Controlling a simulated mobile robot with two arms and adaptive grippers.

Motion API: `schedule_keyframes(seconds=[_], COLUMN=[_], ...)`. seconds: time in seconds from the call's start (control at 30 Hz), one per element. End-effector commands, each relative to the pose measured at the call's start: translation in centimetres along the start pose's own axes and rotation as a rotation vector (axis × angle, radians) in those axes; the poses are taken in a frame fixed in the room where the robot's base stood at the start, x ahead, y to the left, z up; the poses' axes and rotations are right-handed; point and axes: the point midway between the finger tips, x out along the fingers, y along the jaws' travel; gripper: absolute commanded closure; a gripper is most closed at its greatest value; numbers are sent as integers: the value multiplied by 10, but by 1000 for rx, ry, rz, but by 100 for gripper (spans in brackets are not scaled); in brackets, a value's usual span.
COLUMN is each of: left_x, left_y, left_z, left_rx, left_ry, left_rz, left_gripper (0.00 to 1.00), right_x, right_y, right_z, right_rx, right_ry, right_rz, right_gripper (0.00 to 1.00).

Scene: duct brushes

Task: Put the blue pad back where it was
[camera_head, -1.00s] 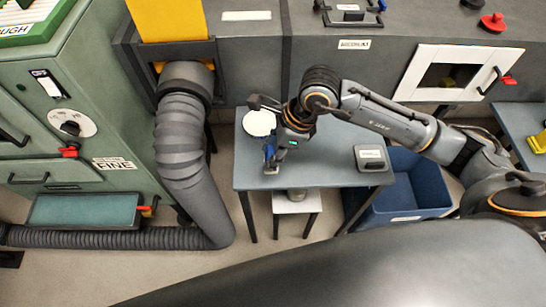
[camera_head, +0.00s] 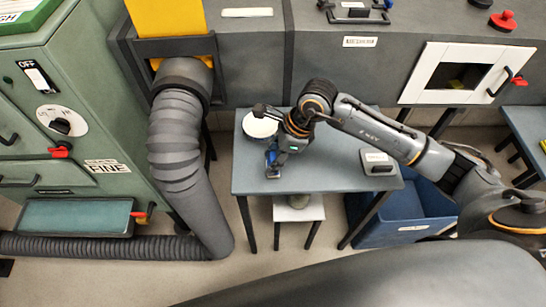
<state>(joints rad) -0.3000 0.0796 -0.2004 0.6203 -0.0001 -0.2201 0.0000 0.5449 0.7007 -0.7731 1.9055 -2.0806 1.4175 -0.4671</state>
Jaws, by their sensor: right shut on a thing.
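My right gripper (camera_head: 273,166) comes in from the right and points down over the left part of the grey table (camera_head: 320,178). It is shut on a small blue pad (camera_head: 272,157), which shows only partly between the fingers. The pad is at or just above the tabletop; I cannot tell whether it touches. A round white dish (camera_head: 260,124) lies just behind the gripper, partly covered by it. My left gripper is not in view.
A grey box (camera_head: 377,162) sits at the table's right end. A blue bin (camera_head: 405,228) stands at the right, below table height. A white stool (camera_head: 299,210) is under the front edge. A thick grey hose (camera_head: 176,150) runs left of the table. The table's front middle is clear.

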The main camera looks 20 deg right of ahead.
Motion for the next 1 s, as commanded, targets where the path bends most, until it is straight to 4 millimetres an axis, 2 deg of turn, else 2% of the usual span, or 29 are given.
schedule_keyframes(seconds=[0.07, 0.1, 0.2, 0.47, 0.63, 0.77, 1.0], left_x=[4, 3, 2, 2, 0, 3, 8], left_y=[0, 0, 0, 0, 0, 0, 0], left_z=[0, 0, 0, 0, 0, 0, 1], left_rx=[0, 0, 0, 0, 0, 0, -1], left_ry=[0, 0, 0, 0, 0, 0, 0], left_rz=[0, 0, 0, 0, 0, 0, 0], left_gripper=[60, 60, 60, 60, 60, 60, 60], right_x=[3, 3, 2, 2, -6, -29, -82], right_y=[0, 0, 0, 0, -1, -1, -1], right_z=[-2, -1, -1, -1, 0, -1, -1], right_rx=[0, 0, 0, 0, 0, -2, -1], right_ry=[0, 0, 0, 0, 1, 1, 1], right_rz=[0, 0, 0, 0, -2, -5, -5], right_gripper=[86, 56, 38, 38, 38, 38, 38])
